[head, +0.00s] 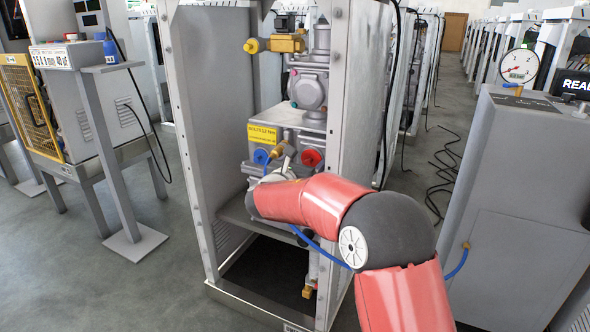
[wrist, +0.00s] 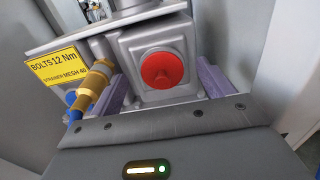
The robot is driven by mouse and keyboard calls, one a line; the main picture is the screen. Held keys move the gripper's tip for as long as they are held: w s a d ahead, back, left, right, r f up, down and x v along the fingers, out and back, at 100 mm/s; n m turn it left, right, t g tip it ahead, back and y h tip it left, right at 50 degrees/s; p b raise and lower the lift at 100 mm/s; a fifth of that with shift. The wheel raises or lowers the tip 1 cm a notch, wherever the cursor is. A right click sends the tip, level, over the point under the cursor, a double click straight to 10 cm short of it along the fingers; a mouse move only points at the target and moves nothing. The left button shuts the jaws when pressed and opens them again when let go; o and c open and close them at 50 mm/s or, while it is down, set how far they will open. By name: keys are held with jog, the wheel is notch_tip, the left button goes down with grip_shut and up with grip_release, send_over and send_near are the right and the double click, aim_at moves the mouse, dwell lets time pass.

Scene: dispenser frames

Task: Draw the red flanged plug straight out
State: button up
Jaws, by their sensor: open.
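The red flanged plug (wrist: 162,70) shows as a round red disc in the grey cast housing (wrist: 125,44), seated in its face. It also shows in the head view (head: 311,158), just beyond my arm. My gripper (wrist: 164,76) is open, with one purple-grey finger to the left of the plug and one to the right in the wrist view. Gaps show between the plug and both fingers, and nothing is held. I cannot tell how far the fingertips are from the housing face. In the head view my arm hides most of the gripper.
A brass fitting (wrist: 92,84) and a blue part (wrist: 71,97) lie close to the left finger. A yellow bolt label (wrist: 57,66) is at left. The dispenser frame's posts (head: 336,110) flank the space. A grey cabinet with a gauge (head: 518,66) stands at right.

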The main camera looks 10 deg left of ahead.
aim_at(311, 160)
jog(key=shift+x, duration=1.35)
jog(key=c, duration=0.3)
jog(key=o, duration=0.3)
jog(key=shift+s, duration=0.1)
